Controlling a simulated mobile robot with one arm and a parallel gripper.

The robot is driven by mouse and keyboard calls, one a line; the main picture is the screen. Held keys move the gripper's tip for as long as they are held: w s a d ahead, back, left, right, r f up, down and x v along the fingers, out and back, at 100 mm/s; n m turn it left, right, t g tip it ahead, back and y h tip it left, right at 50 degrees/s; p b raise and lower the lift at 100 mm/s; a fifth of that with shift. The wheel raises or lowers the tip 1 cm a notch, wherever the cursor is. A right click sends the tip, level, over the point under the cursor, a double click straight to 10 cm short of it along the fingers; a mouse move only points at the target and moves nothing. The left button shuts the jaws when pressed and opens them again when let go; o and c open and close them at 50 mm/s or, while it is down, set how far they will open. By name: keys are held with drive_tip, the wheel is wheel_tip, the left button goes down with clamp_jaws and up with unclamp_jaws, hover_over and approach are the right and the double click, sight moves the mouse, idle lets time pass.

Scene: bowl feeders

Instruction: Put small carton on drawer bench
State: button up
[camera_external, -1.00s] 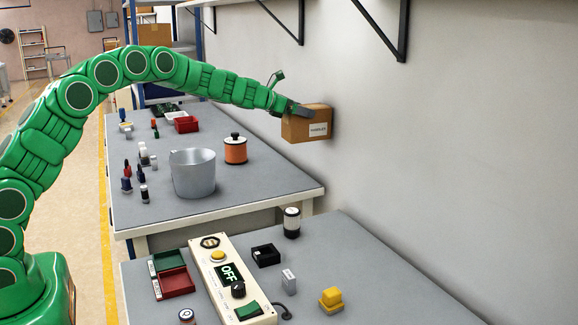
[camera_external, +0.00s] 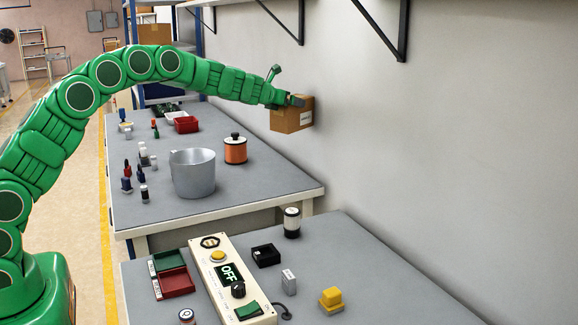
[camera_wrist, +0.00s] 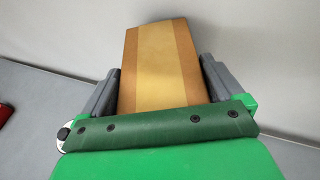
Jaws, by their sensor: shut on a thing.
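I cannot tell which surface is the drawer bench; no drawers show.
The far bench holds a silver pot (camera_external: 193,175), an orange canister (camera_external: 235,150), a red bin (camera_external: 186,124) and several small bottles. The near bench (camera_external: 380,285) carries a control panel (camera_external: 222,265), a black tray (camera_external: 265,255) and a yellow block (camera_external: 331,298). Shelf brackets (camera_external: 395,30) stick out from the wall above.

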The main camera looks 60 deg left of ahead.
sight(272, 118)
drive_tip(key=shift+s+a+f+n+g+y, duration=0.1)
drive_tip(key=shift+a+f+n+g+y, duration=0.2)
drive_tip(key=shift+a+f+n+y, duration=0.3)
drive_tip(key=shift+s+a+f+n+g+y, duration=0.2)
drive_tip(key=shift+f+n+g+y, duration=0.2)
drive_tip(key=shift+n+y, duration=0.15)
drive_tip(key=shift+s+a+f+n+g+y, duration=0.15)
drive_tip(key=shift+f+n+g+y, duration=0.15)
drive_tip(key=shift+n+g+y, duration=0.25)
drive_tip(key=s+f+n+g+y, duration=0.1)
drive_tip(key=s+f+n+g, duration=0.1)
drive_tip(key=s+f+n+g+y, duration=0.1)
drive_tip(key=s+n+g+y, duration=0.1)
drive_tip(key=shift+s+a+f+n+y, duration=0.1)
drive_tip(key=shift+f+n+y, duration=0.2)
drive_tip(key=shift+f, duration=0.05)
drive_tip(key=s+d+f+n+g+y, duration=0.1)
drive_tip(key=s+d+f+n+g, duration=0.2)
drive_tip(key=s+n+g, duration=0.4)
wheel_tip(272, 118, down, 10)
drive_tip(key=m, duration=0.1)
drive_tip(key=shift+s+f+m+t, duration=0.15)
drive_tip(key=shift+s+m+t, duration=0.2)
drive_tip(key=shift+s+m, duration=0.1)
drive_tip(key=shift+d+f, duration=0.1)
drive_tip(key=o, duration=1.4)
